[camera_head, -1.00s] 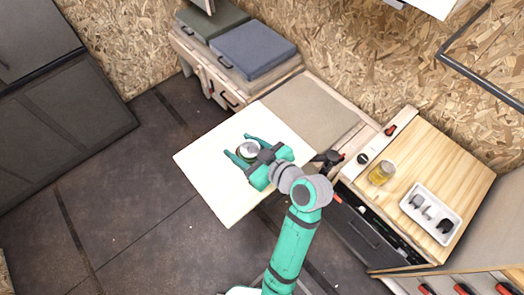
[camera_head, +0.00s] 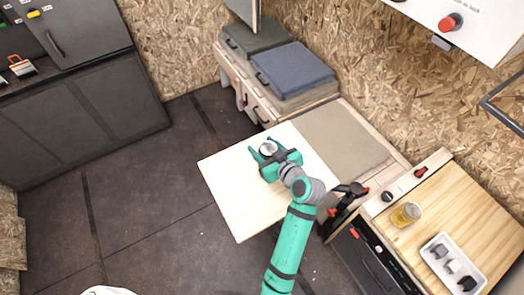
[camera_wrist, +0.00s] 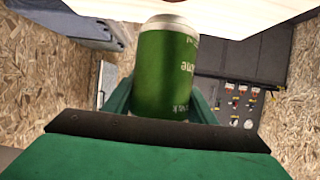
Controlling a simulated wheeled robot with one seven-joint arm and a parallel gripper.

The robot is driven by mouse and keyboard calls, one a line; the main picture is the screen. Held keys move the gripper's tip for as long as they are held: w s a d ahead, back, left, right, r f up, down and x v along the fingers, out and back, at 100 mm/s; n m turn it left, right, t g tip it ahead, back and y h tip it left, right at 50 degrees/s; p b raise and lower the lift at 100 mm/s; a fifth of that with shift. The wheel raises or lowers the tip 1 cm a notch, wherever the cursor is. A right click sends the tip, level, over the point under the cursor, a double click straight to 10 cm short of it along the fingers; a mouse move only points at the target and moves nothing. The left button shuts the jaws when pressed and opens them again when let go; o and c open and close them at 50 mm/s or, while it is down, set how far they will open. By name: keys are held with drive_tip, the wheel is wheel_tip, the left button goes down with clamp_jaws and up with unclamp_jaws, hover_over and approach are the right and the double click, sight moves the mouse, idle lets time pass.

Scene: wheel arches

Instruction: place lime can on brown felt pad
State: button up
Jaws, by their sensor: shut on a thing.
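The lime can is green with a silver rim. It stands between the fingers of my gripper (camera_head: 266,153), and its silver top (camera_head: 268,148) shows in the head view over the pale wooden table board (camera_head: 238,205). In the wrist view the can (camera_wrist: 167,72) is close up between the teal fingers, which are shut on it. I cannot tell in the head view how high it is above the board. A flat grey-brown pad (camera_head: 342,140) lies on the bench to the right of the board; I cannot tell for sure that it is felt.
A blue cushion (camera_head: 292,70) and a dark green one (camera_head: 258,38) lie on the bench at the back. At the right, a wooden counter (camera_head: 465,205) holds a yellow jar (camera_head: 406,214) and a white tray (camera_head: 436,245). A dark cabinet (camera_head: 85,120) stands at the left.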

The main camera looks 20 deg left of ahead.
drive_tip(key=shift+w+a+f, duration=0.15)
drive_tip(key=shift+w+f, duration=0.05)
drive_tip(key=shift+f, duration=0.6)
drive_tip(key=shift+w+a+f, duration=0.1)
drive_tip(key=shift+w+f, duration=0.05)
drive_tip(key=shift+f, duration=0.6)
drive_tip(key=shift+w+a+f, duration=0.15)
drive_tip(key=shift+w+f, duration=0.05)
drive_tip(key=shift+f, duration=0.6)
drive_tip(key=shift+f, duration=0.15)
drive_tip(key=o, duration=1.3)
